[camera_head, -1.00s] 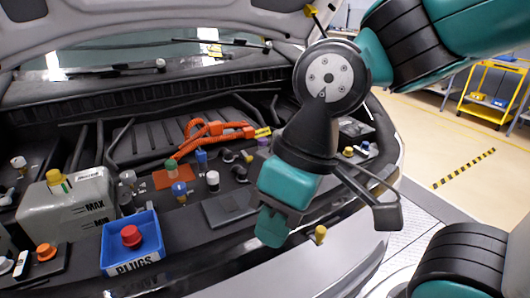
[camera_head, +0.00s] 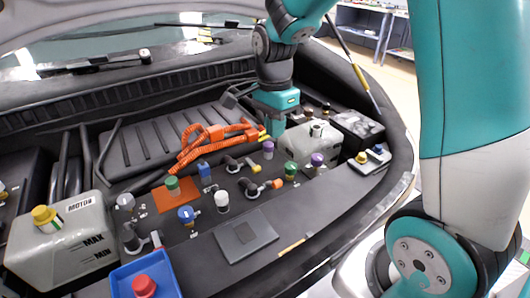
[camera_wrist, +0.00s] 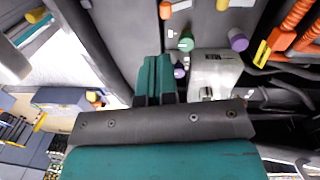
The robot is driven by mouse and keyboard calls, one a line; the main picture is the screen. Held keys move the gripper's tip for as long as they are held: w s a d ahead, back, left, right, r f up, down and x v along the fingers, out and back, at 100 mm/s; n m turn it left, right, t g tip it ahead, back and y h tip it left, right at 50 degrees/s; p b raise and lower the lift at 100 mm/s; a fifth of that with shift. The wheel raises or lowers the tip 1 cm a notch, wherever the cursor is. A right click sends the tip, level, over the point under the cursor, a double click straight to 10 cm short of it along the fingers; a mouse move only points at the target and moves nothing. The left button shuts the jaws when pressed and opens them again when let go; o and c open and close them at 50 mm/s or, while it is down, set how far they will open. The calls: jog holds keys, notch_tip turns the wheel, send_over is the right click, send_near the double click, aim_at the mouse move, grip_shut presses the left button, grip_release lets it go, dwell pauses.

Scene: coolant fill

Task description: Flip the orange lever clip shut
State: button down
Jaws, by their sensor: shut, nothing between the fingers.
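A small orange piece (camera_head: 277,184), which looks like the lever clip, sits at the end of a dark hose coupling (camera_head: 251,189) in the middle of the engine bay. Its exact lever position is too small to tell. An orange piece also shows at the top of the wrist view (camera_wrist: 165,10), ahead of the fingertips. My gripper (camera_head: 275,128) is shut and empty, pointing down behind and above the clip, beside the right-hand pale tank (camera_head: 297,148). In the wrist view my teal fingers (camera_wrist: 154,62) are together and apart from the orange piece.
Thick orange cables (camera_head: 205,140) lie left of my gripper. Green, purple, blue and white caps stand around the clip. A black box (camera_head: 357,128) is at the right. A blue bin (camera_head: 145,275) and a pale MOTOR tank (camera_head: 62,240) are front left. A flat dark panel (camera_head: 245,235) lies in front.

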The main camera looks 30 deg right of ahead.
jog(key=shift+w+d+f+m, duration=0.1)
jog(key=shift+w+d+m, duration=0.4)
jog(key=shift+w+m, duration=0.2)
jog(key=p, duration=0.1)
send_near(277, 181)
jog(key=f, duration=0.7)
jog(key=shift+s+f, duration=0.25)
jog(key=shift+s, duration=0.05)
jog(key=shift+a, duration=0.1)
